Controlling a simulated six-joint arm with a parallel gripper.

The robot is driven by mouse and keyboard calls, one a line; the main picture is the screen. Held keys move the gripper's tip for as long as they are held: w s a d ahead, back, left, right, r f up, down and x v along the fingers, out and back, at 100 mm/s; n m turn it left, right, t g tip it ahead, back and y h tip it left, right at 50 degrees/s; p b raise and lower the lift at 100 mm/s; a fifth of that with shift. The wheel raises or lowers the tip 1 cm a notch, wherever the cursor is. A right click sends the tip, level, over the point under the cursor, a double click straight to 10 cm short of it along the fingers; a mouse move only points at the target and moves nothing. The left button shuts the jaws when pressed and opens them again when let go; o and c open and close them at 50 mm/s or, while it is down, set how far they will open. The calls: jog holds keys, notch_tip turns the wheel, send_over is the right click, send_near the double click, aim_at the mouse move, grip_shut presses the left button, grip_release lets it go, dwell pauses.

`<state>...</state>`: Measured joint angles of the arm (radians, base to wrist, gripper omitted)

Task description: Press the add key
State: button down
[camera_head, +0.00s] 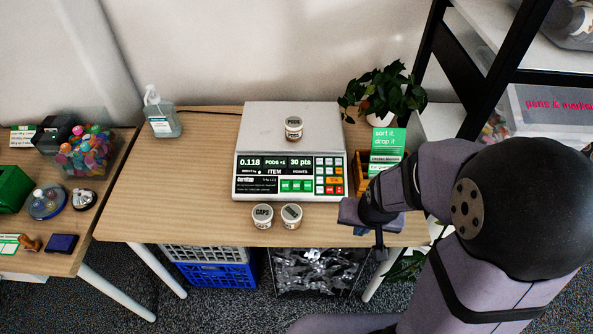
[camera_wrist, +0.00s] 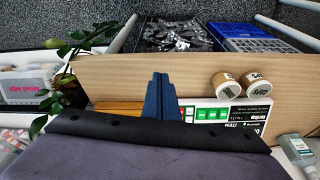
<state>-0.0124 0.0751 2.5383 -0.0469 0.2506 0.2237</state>
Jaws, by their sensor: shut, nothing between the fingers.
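The scale (camera_head: 296,150) stands on the wooden table. Its display (camera_head: 289,161) reads 0.118, PODS +1 and 30 pts. A keypad (camera_head: 329,175) with several white, orange and red keys is at the right of its front panel, and green keys (camera_head: 297,186) are left of it. Key labels are too small to read, so I cannot tell which is the add key. A jar marked PODS (camera_head: 294,128) sits on the pan. My gripper's blue fingers (camera_wrist: 160,80) are shut and empty, right of the scale's front in the head view, apart from the keys. The wrist view hides most of the keypad.
Two lidded jars, one marked CAPS (camera_head: 262,216) and another (camera_head: 291,215), stand before the scale. A sign (camera_head: 387,142) in a wooden holder and a plant (camera_head: 384,92) are at its right. A sanitizer bottle (camera_head: 160,113) is far left. The table's left side is clear.

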aim_at(296, 185)
jog(key=w+a+r+m+t+p, duration=0.1)
jog(key=w+r+m+t+p, duration=0.1)
jog(key=w+r+p, duration=0.35)
jog(key=w+a+f+m+t+y+p, duration=0.1)
jog(key=w+a+m+t+y, duration=0.2)
jog(key=a+m, duration=0.3)
jog(key=w+a+f+m+t+y+p, duration=0.1)
jog(key=w+a+m+t+y+p, duration=0.1)
jog(key=w+a+m+y, duration=0.2)
jog(key=shift+w+a+m+t, duration=0.15)
jog(key=shift+a+m+t, duration=0.25)
jog(key=shift+a+m, duration=1.3)
jog(key=shift+f, duration=0.2)
jog(key=w+f+b, duration=0.1)
jog(key=f+b, duration=0.1)
jog(key=w+f+b, duration=0.1)
jog(key=f+b, duration=0.1)
jog(key=f, duration=0.1)
jog(key=w+f+b, duration=0.1)
jog(key=f+b, duration=0.1)
jog(key=shift+w+f, duration=0.25)
jog(key=shift+f, duration=0.15)
jog(key=shift+w+f+b, duration=0.1)
jog(key=shift+f+b, duration=0.15)
jog(key=shift+b, duration=0.2)
jog(key=shift+w+f, duration=0.1)
jog(key=shift+f, duration=0.1)
